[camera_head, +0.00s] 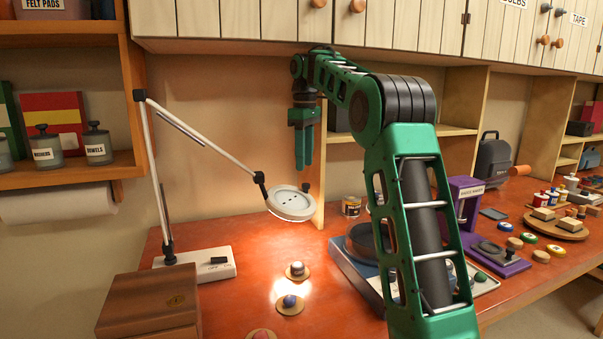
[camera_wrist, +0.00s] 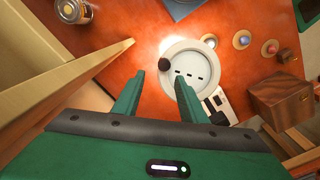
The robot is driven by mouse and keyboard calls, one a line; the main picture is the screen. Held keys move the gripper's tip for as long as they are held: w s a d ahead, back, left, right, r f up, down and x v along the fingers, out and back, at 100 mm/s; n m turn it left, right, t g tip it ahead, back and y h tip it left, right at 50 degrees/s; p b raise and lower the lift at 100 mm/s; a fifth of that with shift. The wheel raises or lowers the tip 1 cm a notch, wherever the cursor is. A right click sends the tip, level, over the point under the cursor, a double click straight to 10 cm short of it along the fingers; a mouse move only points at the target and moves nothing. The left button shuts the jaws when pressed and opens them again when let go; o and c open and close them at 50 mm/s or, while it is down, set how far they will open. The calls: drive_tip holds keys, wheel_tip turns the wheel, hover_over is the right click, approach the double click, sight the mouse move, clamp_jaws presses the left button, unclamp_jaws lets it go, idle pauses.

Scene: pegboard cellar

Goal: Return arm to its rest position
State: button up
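My gripper (camera_head: 304,166) hangs with its fingers pointing down, above and just behind the round head of the desk lamp (camera_head: 291,204) in the head view. My green arm (camera_head: 413,210) reaches up from the lower right and bends over towards the back wall. In the wrist view my gripper (camera_wrist: 159,78) has its two fingers apart with nothing held between them. The lamp head (camera_wrist: 190,64) shows below and beyond the right finger.
Cupboards (camera_head: 300,25) hang close above my arm, and a shelf upright (camera_head: 320,190) stands beside the gripper. The lamp's thin arm (camera_head: 205,140) is to the left. A wooden box (camera_head: 150,305), small discs (camera_head: 290,304) and a purple press (camera_head: 465,205) stand on the red bench.

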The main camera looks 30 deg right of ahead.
drive_tip(key=shift+r, duration=0.65)
drive_tip(key=shift+s+a, duration=0.15)
drive_tip(key=shift+s, duration=0.1)
drive_tip(key=s+a+f+m, duration=0.1)
drive_tip(key=s+f+m, duration=0.3)
drive_tip(key=s, duration=1)
drive_tip(key=s+a+f+m, duration=0.2)
drive_tip(key=s+f+m, duration=0.3)
drive_tip(key=s+f, duration=0.6)
drive_tip(key=s+a+f+m, duration=0.1)
drive_tip(key=s+f+m, duration=0.3)
drive_tip(key=s, duration=1.5)
wheel_tip(320, 180, down, 4)
drive_tip(key=shift+s+a+f+m, duration=0.15)
drive_tip(key=shift+a+f+m, duration=0.05)
drive_tip(key=shift+a+m, duration=0.1)
